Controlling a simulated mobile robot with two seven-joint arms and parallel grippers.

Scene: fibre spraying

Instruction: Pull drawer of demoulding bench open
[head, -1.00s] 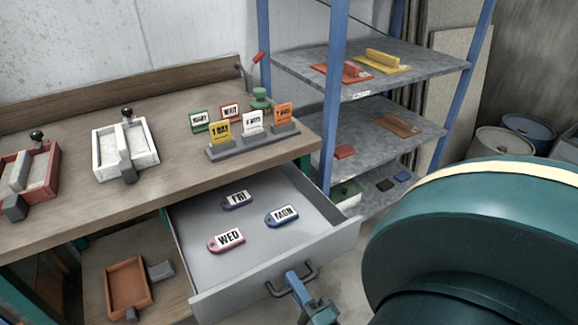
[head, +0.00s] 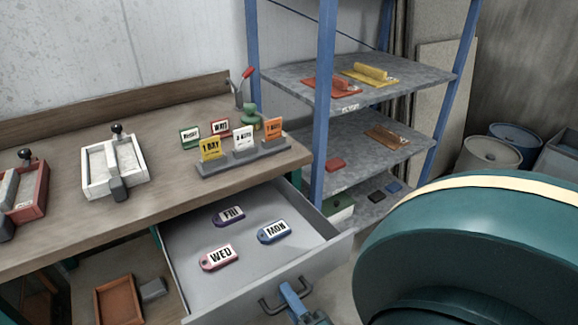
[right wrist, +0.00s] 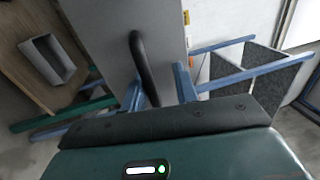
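The demoulding bench (head: 75,205) has a wooden top. Its grey drawer (head: 325,250) stands well pulled out below the bench top. Inside lie three tags marked FRI (head: 229,216), MON (head: 273,232) and WED (head: 220,257). A dark bar handle (head: 268,306) is on the drawer front and also shows in the right wrist view (right wrist: 141,65). My right gripper (head: 287,291) is at the handle. In the right wrist view its blue fingers (right wrist: 160,92) are apart, with the handle's lower end between them, nearer the left finger. My left gripper is not in view.
A blue-posted shelf rack (head: 325,120) stands right of the bench, close to the drawer. Tag holders (head: 250,158) and a white mould (head: 114,172) stand on the bench top. An orange tray (head: 118,299) is underneath. Drums (head: 489,154) stand at the back right.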

